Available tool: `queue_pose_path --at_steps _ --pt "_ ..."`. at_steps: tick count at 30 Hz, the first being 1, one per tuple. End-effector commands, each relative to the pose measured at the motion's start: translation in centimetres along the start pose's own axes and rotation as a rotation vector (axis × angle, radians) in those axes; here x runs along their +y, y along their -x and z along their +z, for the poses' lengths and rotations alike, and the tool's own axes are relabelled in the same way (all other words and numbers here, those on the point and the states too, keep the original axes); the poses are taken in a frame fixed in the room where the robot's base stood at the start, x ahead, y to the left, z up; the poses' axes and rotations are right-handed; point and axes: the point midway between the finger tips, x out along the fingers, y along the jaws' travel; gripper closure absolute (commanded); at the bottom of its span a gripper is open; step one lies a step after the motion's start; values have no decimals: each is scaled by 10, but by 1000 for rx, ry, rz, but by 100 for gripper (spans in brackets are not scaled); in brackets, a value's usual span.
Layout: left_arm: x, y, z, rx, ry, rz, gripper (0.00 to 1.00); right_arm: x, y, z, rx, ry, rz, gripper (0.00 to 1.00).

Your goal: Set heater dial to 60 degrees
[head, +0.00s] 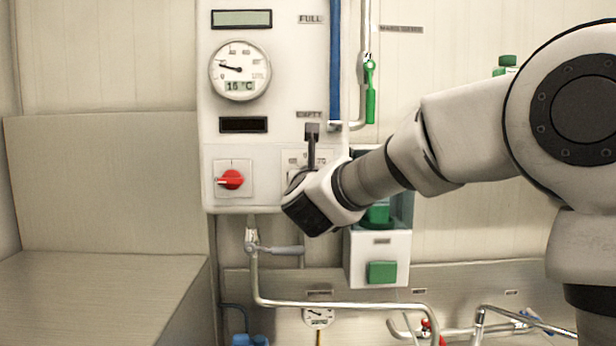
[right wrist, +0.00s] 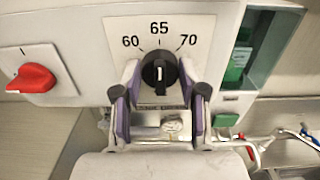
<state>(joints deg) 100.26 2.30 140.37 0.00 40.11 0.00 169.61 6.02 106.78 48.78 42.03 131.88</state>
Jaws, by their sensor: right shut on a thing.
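The heater dial (right wrist: 160,64) is a round black knob on a white plate marked 60, 65 and 70. Its white pointer mark stands roughly upright, toward the 65. My right gripper (right wrist: 159,80) has one purple-padded finger on each side of the dial and is shut on it. In the head view my right wrist covers the dial, and only part of the white dial plate (head: 295,158) shows. My left gripper is in neither view.
A red switch (head: 231,180) sits left of the dial, also in the right wrist view (right wrist: 32,78). Above is a round gauge (head: 240,70) reading 16 °C. A dispenser box with a green button (head: 382,272) is at the right. Metal pipes (head: 340,306) run below.

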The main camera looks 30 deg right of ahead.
Motion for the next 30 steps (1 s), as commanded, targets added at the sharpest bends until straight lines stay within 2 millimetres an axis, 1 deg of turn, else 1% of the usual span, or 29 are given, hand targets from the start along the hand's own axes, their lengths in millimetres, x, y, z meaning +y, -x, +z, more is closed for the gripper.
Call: queue_pose_path --at_steps 7,11,17,30 --pt "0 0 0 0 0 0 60 0 0 -1 2 36 0 93" --pt "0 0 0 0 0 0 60 0 0 -1 2 87 0 93" --pt "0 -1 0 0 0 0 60 1 0 -1 2 225 0 93" --pt "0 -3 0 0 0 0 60 1 0 -2 2 589 0 93"
